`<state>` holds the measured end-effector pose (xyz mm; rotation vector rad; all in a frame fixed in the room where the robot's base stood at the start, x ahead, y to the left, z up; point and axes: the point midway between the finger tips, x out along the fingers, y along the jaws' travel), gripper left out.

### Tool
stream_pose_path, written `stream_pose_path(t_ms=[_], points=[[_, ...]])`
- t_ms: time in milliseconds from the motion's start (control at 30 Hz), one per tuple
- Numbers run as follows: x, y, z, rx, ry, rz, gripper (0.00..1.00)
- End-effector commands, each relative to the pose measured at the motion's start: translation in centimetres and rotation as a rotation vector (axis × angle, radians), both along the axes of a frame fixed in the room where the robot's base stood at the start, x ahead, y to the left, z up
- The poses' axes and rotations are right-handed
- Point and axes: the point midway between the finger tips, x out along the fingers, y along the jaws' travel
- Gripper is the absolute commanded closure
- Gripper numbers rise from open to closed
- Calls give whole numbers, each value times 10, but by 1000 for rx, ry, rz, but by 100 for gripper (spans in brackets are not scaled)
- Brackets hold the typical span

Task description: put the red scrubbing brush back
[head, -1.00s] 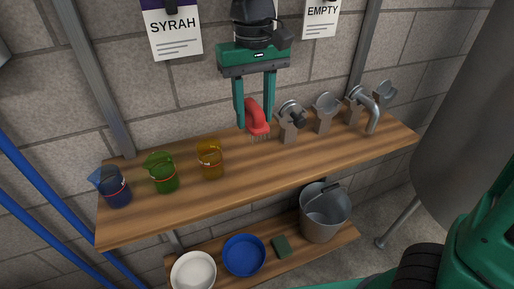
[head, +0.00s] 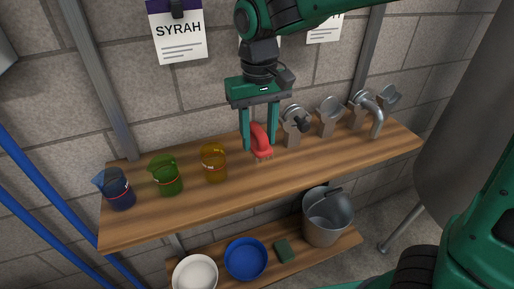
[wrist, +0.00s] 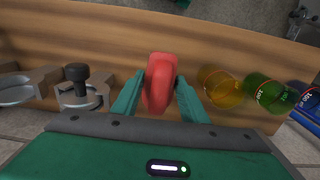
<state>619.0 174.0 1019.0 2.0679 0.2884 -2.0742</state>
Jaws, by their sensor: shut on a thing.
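The red scrubbing brush (head: 261,141) is between the fingers of my gripper (head: 259,146), which is shut on it. The brush is at the upper wooden shelf (head: 240,188), between the amber jug and the grey clamp holders. Its bristles point down at the shelf board; I cannot tell for sure whether they touch it. In the wrist view the red brush (wrist: 160,83) shows from above between the two green fingers of my gripper (wrist: 160,95).
To the left stand an amber jug (head: 214,163), a green jug (head: 167,176) and a blue jug (head: 118,190). To the right are grey holders (head: 294,127) and a metal tap bend (head: 376,119). The lower shelf holds a white bowl (head: 195,275), blue bowl (head: 246,259), green pad (head: 284,250) and bucket (head: 327,219).

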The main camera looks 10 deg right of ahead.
Motion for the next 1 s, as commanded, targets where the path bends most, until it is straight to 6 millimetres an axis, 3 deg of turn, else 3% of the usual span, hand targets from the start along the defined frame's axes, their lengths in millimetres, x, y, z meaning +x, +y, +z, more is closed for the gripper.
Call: stream_pose_path(t_ms=[367, 700, 733, 800, 1000], points=[[0, 0, -38, -1, 1, 1, 88], [0, 0, -41, 0, 1, 1, 88], [0, 0, -41, 0, 1, 1, 56], [0, 0, -41, 0, 1, 1, 41], [0, 1, -41, 0, 1, 2, 41]])
